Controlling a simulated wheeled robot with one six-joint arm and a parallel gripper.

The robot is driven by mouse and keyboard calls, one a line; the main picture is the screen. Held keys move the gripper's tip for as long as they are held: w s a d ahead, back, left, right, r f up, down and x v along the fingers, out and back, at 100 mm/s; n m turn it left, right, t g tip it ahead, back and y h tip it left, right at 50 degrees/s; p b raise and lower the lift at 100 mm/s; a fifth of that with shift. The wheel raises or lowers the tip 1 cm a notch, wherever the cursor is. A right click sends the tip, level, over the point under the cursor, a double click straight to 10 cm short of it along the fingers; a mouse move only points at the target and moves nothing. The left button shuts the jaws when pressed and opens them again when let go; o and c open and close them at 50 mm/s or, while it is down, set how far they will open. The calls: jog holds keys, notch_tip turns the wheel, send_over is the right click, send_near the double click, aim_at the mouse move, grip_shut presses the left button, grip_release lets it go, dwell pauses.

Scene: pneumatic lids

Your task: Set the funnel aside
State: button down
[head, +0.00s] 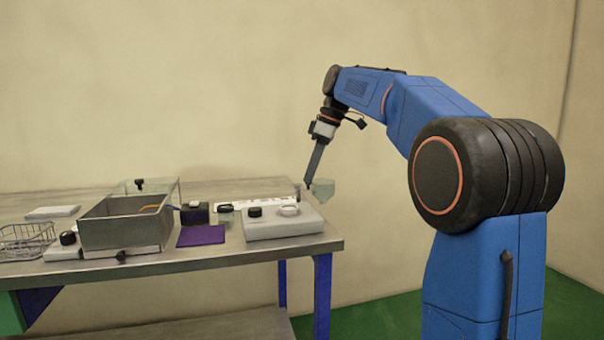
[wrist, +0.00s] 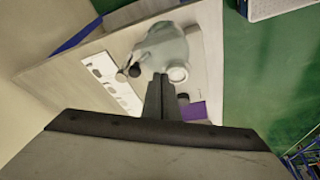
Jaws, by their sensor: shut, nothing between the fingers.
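The funnel (head: 322,189) is a pale grey-green, translucent cup shape near the table's right end in the head view. In the wrist view the funnel (wrist: 163,48) shows just beyond my fingertips. My gripper (head: 307,182) points down, at the funnel's left side in the head view. Its fingers (wrist: 162,80) are together in the wrist view, with nothing seen between them. I cannot tell whether the fingertips touch the funnel, or what the funnel rests on.
A light grey block (head: 285,229) with a black knob and a white ring sits near the table's right edge. A purple mat (head: 201,236), a metal box (head: 125,223) with a clear lid and a wire basket (head: 26,240) are further left.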

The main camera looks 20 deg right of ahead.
jog(key=shift+w+d, duration=0.25)
jog(key=shift+d, duration=0.6)
jog(key=shift+w+d, duration=0.2)
jog(key=shift+d, duration=0.6)
notch_tip(320, 180, up, 9)
jog(key=shift+a+r, duration=0.2)
jog(key=shift+a, duration=0.1)
dwell(0.3)
jog(key=s+a+f+m+t+h, duration=0.1)
jog(key=s+a+f+m, duration=0.15)
jog(key=s+f, duration=0.5)
jog(key=s+a+f+m+h, duration=0.15)
jog(key=s+f+m, duration=0.3)
jog(key=s, duration=0.65)
jog(key=s+f+m+t, duration=0.1)
jog(key=s+f+m, duration=0.1)
jog(key=s+f, duration=0.9)
jog(key=s+f+m, duration=0.2)
jog(key=s+f, duration=0.8)
jog(key=f, duration=0.5)
jog(key=shift+s+a+f+m+t+h, duration=0.3)
jog(key=shift+s+t+h, duration=0.05)
jog(key=shift+s+t, duration=0.05)
